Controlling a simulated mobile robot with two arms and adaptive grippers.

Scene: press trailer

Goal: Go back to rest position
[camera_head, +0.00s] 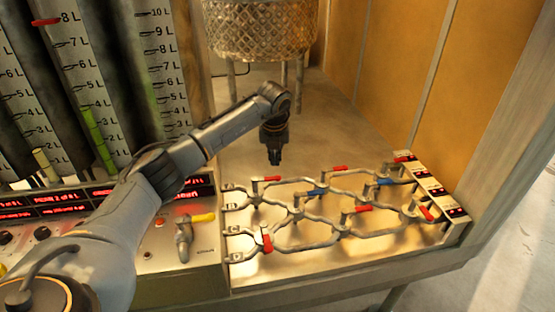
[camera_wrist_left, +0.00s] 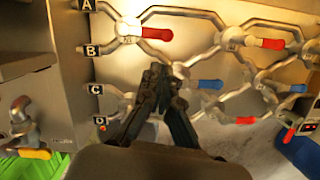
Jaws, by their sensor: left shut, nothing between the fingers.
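My left arm comes in from the left in the head view and reaches over the bench. Its gripper (camera_head: 274,156) points down, above and behind the pipe network, apart from it. In the left wrist view the gripper (camera_wrist_left: 158,72) has its fingertips together with nothing between them. The pipe network (camera_head: 297,214) has several red and blue valve handles, such as a red handle (camera_head: 267,242) and a blue handle (camera_head: 317,191). In the left wrist view the pipe inlets carry labels A to D. My right gripper shows in neither view.
A panel with red displays (camera_head: 95,198) and a yellow-handled tap (camera_head: 184,235) stands left of the pipes. Tall graduated tubes (camera_head: 88,75) rise behind it. A metal mesh basket (camera_head: 262,30) stands at the back. Small red displays (camera_head: 444,198) line the right side. Bare bench lies behind the pipes.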

